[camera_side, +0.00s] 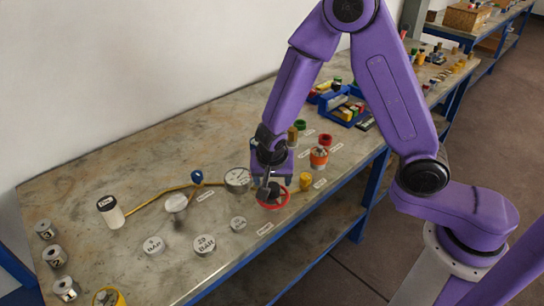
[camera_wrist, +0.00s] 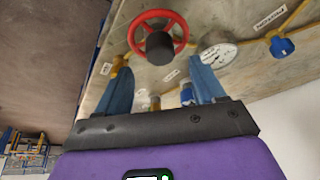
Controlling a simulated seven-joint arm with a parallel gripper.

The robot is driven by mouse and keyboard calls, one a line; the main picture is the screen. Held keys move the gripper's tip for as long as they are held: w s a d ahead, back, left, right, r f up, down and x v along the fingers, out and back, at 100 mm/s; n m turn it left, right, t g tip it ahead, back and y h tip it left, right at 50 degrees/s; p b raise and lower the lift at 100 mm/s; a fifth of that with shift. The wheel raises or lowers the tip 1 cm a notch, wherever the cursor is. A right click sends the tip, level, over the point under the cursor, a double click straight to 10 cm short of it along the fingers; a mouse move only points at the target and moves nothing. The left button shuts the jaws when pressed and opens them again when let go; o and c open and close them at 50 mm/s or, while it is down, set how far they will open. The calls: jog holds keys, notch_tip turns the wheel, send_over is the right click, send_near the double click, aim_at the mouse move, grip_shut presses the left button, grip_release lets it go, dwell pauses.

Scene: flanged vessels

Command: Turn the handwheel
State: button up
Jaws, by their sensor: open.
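The handwheel has a red rim (camera_side: 271,208) and a dark hub. The hub lines up roughly with the gap. I cannot tell whether a finger touches the rim.
A round gauge (camera_side: 237,180) stands just left of the handwheel, joined by a yellow pipe to a blue-knobbed valve (camera_side: 197,176). A yellow cylinder (camera_side: 306,181) and an orange-banded vessel (camera_side: 318,157) stand close on the right. Grey discs (camera_side: 204,245) lie at the front left.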

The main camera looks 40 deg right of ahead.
jog(key=v, duration=1.1)
jog(key=shift+r, duration=0.2)
